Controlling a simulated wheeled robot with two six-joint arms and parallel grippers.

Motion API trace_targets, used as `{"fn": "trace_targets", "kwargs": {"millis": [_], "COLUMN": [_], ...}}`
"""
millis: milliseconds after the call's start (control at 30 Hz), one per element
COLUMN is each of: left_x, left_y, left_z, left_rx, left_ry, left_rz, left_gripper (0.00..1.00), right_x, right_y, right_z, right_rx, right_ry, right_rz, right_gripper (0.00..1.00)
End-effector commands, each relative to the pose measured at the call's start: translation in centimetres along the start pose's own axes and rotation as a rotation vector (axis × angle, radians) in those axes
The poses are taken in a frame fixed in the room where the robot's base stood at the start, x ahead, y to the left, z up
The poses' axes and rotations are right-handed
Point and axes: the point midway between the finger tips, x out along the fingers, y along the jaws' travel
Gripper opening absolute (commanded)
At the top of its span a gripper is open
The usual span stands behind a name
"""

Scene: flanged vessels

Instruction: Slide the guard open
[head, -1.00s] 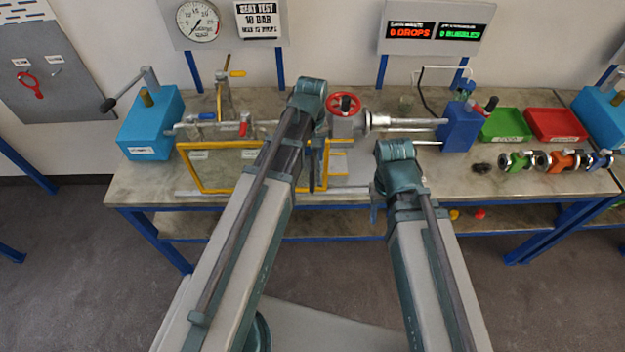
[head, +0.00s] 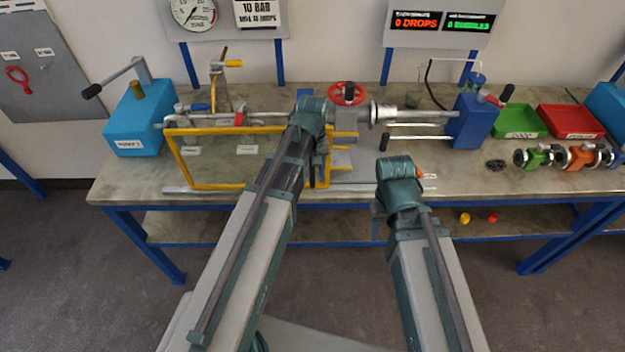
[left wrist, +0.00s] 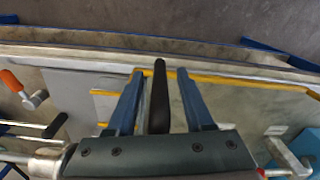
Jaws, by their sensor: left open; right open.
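The guard is a clear panel in a yellow frame (head: 205,188), standing closed-looking in front of the pipework on the left half of the bench. Its yellow edge also shows in the left wrist view (left wrist: 240,79). A black upright handle (left wrist: 160,95) stands near the guard's end. My left gripper (left wrist: 158,78) is open, with one blue finger on each side of the handle and visible gaps between. In the head view my left wrist hides most of that gripper. My right gripper (head: 379,215) is mostly hidden behind its wrist, low before the bench's front edge.
A red handwheel valve (head: 349,93) stands behind my left wrist. A blue pump box (head: 140,122) is at the left and a blue block (head: 474,122) right of centre. Green (head: 519,121) and red (head: 570,121) trays stand at the right. A rail (head: 390,187) runs along the bench front.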

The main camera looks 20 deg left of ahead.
Motion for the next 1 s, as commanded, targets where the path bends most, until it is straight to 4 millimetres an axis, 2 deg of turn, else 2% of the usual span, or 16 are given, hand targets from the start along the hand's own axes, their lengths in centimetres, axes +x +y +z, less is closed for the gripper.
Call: {"fn": "trace_targets", "kwargs": {"millis": [67,367,600,667,1000], "left_x": [0.71,0.63,0.64,0.64,0.64], "left_y": [0.00,0.00,0.00,0.00,0.00], "left_z": [0.00,0.00,0.00,0.00,0.01], "left_rx": [0.000,0.000,0.000,0.000,0.000], "left_ry": [0.000,0.000,0.000,0.000,0.000], "left_rz": [0.000,0.000,0.000,0.000,0.000], "left_gripper": [0.52,0.52,0.09,0.00,0.00], "right_x": [0.70,0.63,0.63,0.64,0.64], "right_y": [-0.07,-0.06,-0.06,-0.06,-0.06], "right_z": [-0.04,-0.04,-0.04,-0.04,-0.04], "right_rx": [0.000,0.000,0.000,0.000,0.000], "right_ry": [0.000,0.000,0.000,0.000,0.000], "right_rz": [0.000,0.000,0.000,0.000,0.000], "right_gripper": [0.52,0.52,0.52,0.52,0.52]}}
